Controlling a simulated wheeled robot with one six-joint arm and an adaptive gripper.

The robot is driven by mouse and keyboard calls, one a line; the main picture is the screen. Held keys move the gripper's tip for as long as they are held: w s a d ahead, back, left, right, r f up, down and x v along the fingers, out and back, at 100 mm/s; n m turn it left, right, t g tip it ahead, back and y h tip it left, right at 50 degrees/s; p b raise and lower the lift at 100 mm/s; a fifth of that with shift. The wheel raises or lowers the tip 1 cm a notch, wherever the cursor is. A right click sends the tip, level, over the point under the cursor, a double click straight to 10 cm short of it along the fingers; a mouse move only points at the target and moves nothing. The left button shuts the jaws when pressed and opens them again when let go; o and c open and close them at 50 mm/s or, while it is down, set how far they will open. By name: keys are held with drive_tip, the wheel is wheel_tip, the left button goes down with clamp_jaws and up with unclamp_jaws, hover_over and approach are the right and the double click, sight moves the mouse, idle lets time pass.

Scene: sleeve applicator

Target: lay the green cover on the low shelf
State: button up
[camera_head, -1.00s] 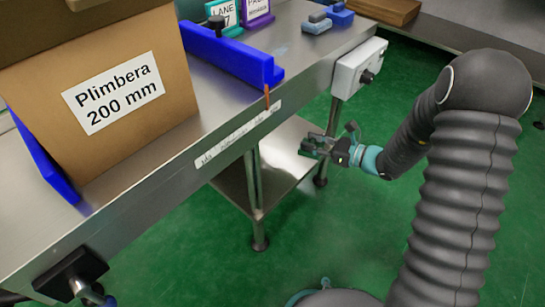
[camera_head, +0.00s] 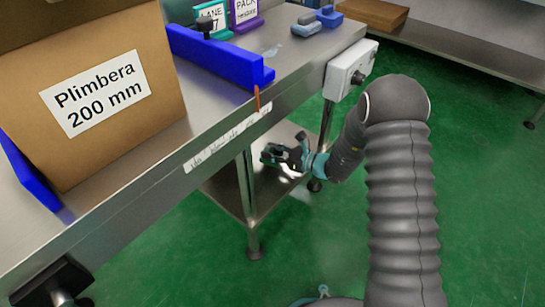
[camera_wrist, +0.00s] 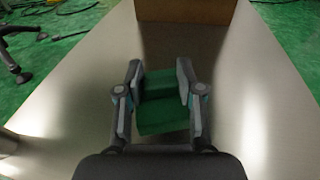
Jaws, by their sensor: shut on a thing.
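The green cover (camera_wrist: 162,116) is a dark green blocky piece between the two fingers of my gripper (camera_wrist: 158,80) in the wrist view. My gripper is shut on it. In the head view my gripper (camera_head: 272,153) is under the table's front edge, over the low shelf (camera_head: 228,192), a bare metal sheet between the table legs. The low shelf fills most of the wrist view (camera_wrist: 250,110). I cannot tell whether the cover touches the shelf.
A brown box (camera_wrist: 185,10) stands at the shelf's far end in the wrist view. The tabletop with the Plimbera carton (camera_head: 100,140) overhangs the shelf. A table leg (camera_head: 246,190) stands left of my gripper. The shelf around the cover is clear.

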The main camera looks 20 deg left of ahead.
drive_tip(key=shift+f, duration=1.1)
drive_tip(key=shift+f, duration=0.15)
drive_tip(key=o, duration=1.1)
drive_tip(key=shift+o, duration=0.2)
